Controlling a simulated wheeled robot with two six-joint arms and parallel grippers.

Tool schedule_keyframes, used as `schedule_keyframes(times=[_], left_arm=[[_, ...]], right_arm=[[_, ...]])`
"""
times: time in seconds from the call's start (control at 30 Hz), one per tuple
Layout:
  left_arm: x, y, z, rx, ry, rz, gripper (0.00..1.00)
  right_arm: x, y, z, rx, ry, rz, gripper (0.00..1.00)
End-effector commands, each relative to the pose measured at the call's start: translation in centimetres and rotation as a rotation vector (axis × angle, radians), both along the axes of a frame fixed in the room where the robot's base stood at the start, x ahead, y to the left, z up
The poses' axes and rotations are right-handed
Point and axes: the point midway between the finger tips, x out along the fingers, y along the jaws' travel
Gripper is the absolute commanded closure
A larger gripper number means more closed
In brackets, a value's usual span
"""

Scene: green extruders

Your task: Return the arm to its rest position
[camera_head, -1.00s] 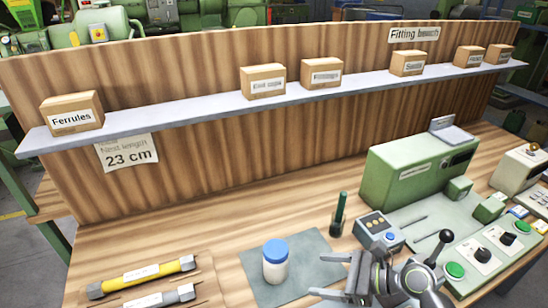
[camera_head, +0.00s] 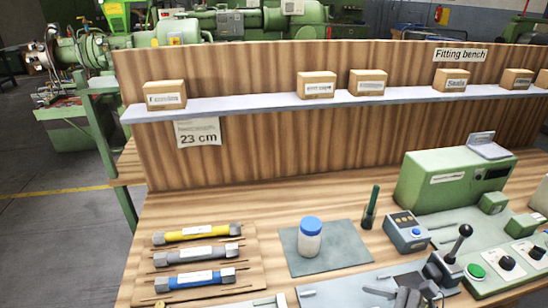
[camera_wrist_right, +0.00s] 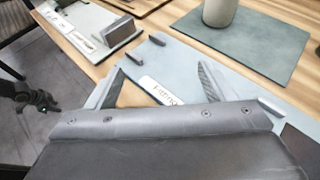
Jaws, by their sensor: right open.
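My right gripper (camera_head: 402,296) shows at the bottom edge of the head view, partly cut off, beside the black-knobbed lever (camera_head: 460,245). In the right wrist view its two fingers (camera_wrist_right: 162,82) are spread apart, with nothing between them. They are over a grey plate (camera_wrist_right: 185,62) with a part-hidden label. I cannot tell the height above it. My left gripper does not show in the head view. A dark jointed part (camera_wrist_right: 35,102) is at the left edge of the wrist view; I cannot tell what it is.
A white bottle with a blue lid (camera_head: 310,238) stands on a grey-green mat (camera_head: 345,250). Yellow, grey and blue hoses lie on a board (camera_head: 205,263) at left. A green machine (camera_head: 440,180) and control boxes fill the right. A shelf (camera_head: 230,104) with cartons runs behind.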

Motion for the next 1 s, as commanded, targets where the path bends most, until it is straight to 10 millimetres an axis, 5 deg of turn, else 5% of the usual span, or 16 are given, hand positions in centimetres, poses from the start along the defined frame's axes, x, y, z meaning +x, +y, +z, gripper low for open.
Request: schedule_keyframes(times=[0.57, 1.0], left_arm=[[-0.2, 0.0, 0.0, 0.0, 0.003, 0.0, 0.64], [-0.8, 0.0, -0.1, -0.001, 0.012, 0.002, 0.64]], right_arm=[[-3.6, 0.1, -3.3, -0.401, -0.261, 0.191, 0.24], [-10.1, -2.5, -7.3, -1.102, -0.61, 0.688, 0.24]])
